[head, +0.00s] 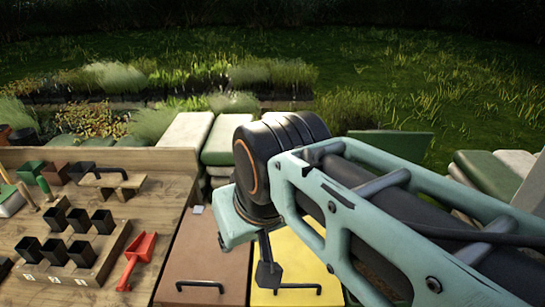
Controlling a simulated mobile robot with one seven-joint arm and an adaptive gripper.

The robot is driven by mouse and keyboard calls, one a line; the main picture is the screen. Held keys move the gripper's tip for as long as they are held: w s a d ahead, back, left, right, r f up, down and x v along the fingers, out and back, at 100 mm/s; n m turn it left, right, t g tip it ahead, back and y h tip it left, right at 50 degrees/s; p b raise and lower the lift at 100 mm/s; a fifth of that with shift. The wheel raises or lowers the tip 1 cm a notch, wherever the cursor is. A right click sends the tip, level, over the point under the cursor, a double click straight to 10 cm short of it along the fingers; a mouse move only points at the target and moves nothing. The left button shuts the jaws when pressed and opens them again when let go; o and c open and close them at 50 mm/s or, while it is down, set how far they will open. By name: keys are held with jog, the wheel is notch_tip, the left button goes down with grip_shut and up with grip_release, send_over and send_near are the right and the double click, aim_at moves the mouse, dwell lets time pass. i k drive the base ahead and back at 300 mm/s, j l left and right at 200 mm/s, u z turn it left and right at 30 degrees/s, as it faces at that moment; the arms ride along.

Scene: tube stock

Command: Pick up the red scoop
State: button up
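The red scoop (139,250) lies on the wooden table (168,190), near its right edge. Its wide pan points away from me and its handle points toward me. Nothing covers it. My arm reaches in from the lower right, well to the right of the scoop. A dark end piece that looks like part of my gripper (267,274) hangs below the arm's black joint, over the yellow panel. It is apart from the scoop. My arm hides most of the gripper, so its fingers cannot be made out.
A wooden rack (103,268) with several black pots stands just left of the scoop. A small wooden stand (125,190) is behind it. A brown panel (205,258) and a yellow panel (300,262), each with a dark handle, lie right of the table. Bare tabletop surrounds the scoop's right side.

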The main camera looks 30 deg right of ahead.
aim_at(137, 258)
jog(key=z, duration=1.35)
jog(key=u, duration=2)
jog(key=k+j, duration=0.15)
jog(key=k, duration=0.2)
jog(key=i+j+z, duration=0.25)
jog(key=i+j, duration=0.25)
jog(key=j, duration=0.15)
